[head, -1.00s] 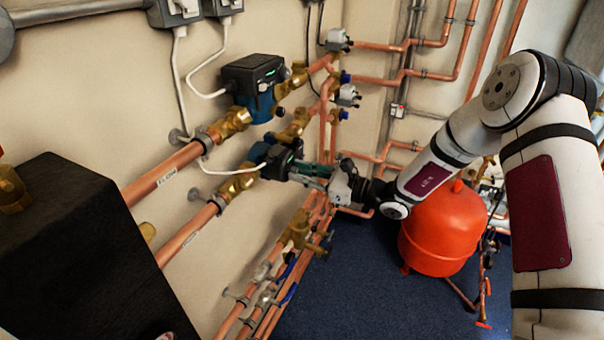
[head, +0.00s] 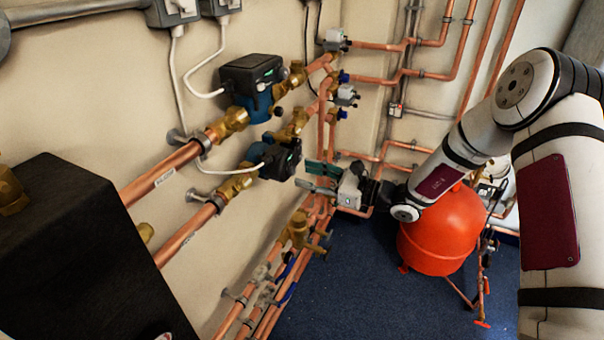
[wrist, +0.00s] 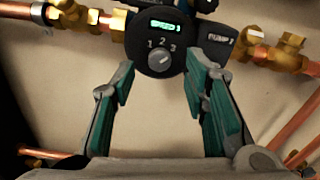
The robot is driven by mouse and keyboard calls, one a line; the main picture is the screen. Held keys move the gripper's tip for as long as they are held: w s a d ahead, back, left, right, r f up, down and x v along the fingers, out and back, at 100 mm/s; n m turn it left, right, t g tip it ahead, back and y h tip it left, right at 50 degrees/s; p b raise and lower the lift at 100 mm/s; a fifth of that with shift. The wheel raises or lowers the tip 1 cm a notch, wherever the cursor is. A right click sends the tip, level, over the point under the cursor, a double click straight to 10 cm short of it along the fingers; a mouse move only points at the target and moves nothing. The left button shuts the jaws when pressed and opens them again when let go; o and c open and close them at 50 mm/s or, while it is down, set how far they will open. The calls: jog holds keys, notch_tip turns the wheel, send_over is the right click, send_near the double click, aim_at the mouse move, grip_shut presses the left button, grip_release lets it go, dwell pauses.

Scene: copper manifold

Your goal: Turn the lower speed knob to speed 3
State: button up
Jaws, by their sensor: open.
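The lower pump (head: 280,160) sits on the lower copper pipe, its black face turned toward my gripper. In the wrist view, its round face carries the speed knob (wrist: 159,60) below a lit green display (wrist: 166,26). The display reads SPEED and a small digit that looks like 3 but is blurred. The numerals 1, 2 and 3 arc above the knob; its pale mark is too small to read surely. My gripper (head: 318,178) is open and empty, its green-padded fingers (wrist: 160,85) spread either side of the knob in the picture. In the head view they stand apart from the pump.
Copper pipes and brass valves (head: 298,230) run below my gripper. A red tank (head: 440,235) stands under my arm. The wrist view shows a PUMP 2 label (wrist: 220,39). Blue floor (head: 350,285) is clear in front.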

jog(key=v, duration=0.9)
jog(key=shift+d, duration=0.15)
jog(key=s+a+r+n+g+h, duration=0.1)
jog(key=s+r+n+g+h, duration=0.35)
jog(key=s, duration=0.45)
jog(key=s+r+n+g+h, duration=0.2)
jog(key=s+r+n+g, duration=0.1)
jog(key=s+r+n, duration=0.45)
jog(key=s+d+r+n+t+h, duration=0.2)
jog(key=s+d+n+h, duration=0.2)
jog(key=s+d, duration=0.3)
jog(key=s+d+r+n+t+h, duration=0.3)
jog(key=s+d+h, duration=0.3)
jog(key=s, duration=0.4)
jog(key=shift+s+d+n, duration=0.25)
jog(key=shift+d+n, duration=0.25)
jog(key=shift+d, duration=0.35)
